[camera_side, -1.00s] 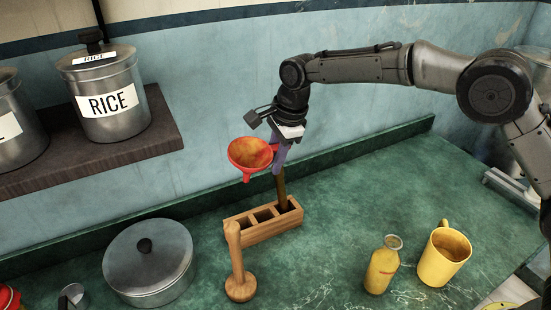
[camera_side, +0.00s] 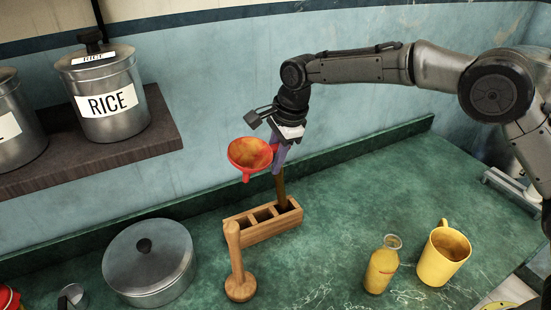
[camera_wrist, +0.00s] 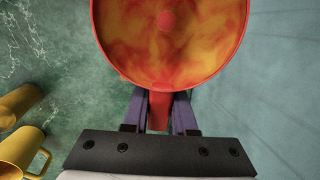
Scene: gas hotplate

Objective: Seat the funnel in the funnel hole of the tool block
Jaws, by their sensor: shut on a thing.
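The red-orange funnel (camera_side: 250,154) is held in the air above and slightly left of the tool block, mouth tilted up toward the side camera, spout down. My gripper (camera_side: 279,157) is shut on a tab at the funnel's rim. In the wrist view the funnel (camera_wrist: 168,40) fills the top middle, and its red tab sits between the two purple fingers of my gripper (camera_wrist: 159,112). The wooden tool block (camera_side: 265,231) stands on the counter with square openings in its top. A brown handle (camera_side: 281,190) stands upright in its right end. The funnel's spout is apart from the block.
A wooden masher (camera_side: 238,262) stands in front of the block. A lidded pot (camera_side: 148,265) is at left. A yellow bottle (camera_side: 382,268) and yellow mug (camera_side: 443,258) stand at right. The shelf (camera_side: 150,135) with the rice canister (camera_side: 107,98) is at upper left.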

